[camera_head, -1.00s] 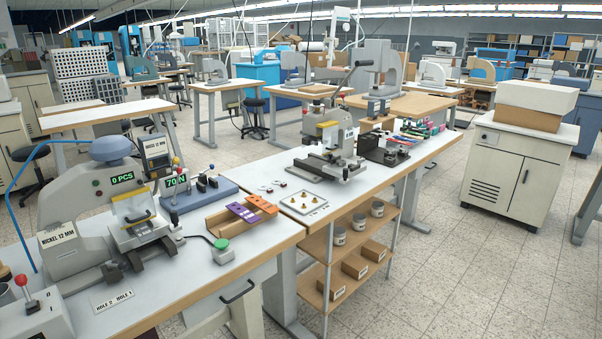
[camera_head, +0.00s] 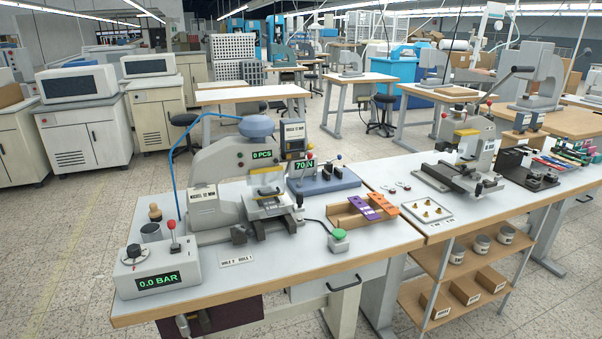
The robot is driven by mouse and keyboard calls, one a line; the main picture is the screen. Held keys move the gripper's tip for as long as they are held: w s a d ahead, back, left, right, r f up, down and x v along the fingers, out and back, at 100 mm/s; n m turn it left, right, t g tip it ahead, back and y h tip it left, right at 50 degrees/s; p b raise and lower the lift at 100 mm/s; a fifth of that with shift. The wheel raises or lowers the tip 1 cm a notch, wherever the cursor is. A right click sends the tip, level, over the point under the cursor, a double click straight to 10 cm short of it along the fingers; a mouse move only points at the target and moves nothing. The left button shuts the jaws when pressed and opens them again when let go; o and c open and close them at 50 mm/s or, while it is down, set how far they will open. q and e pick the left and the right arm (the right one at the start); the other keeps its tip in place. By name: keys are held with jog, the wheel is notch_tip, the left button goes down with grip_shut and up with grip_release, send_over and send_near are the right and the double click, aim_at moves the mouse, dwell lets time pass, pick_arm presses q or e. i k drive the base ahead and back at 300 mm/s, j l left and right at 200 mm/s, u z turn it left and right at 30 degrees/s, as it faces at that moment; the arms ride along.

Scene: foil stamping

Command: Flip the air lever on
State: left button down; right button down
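A grey air control box (camera_head: 205,262) sits at the front left corner of the near table. Its green display (camera_head: 158,281) reads 0.0 BAR. A lever with a red ball knob (camera_head: 172,225) stands roughly upright on top of the box, on a pale stem. A black round dial (camera_head: 133,251) is on the box's top, left of the lever. A blue hose (camera_head: 172,170) arcs from behind the box area up to the grey press (camera_head: 215,165). The press display (camera_head: 262,154) reads 0 PCS. Neither of my grippers is in view.
A label plate (camera_head: 237,262) and a green button (camera_head: 339,234) lie right of the box. A blue-based unit (camera_head: 335,187) shows 70 N. The floor left of the table is clear.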

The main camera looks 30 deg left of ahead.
aim_at(171, 223)
jog(key=k+u, duration=0.1)
jog(key=u, duration=1.55)
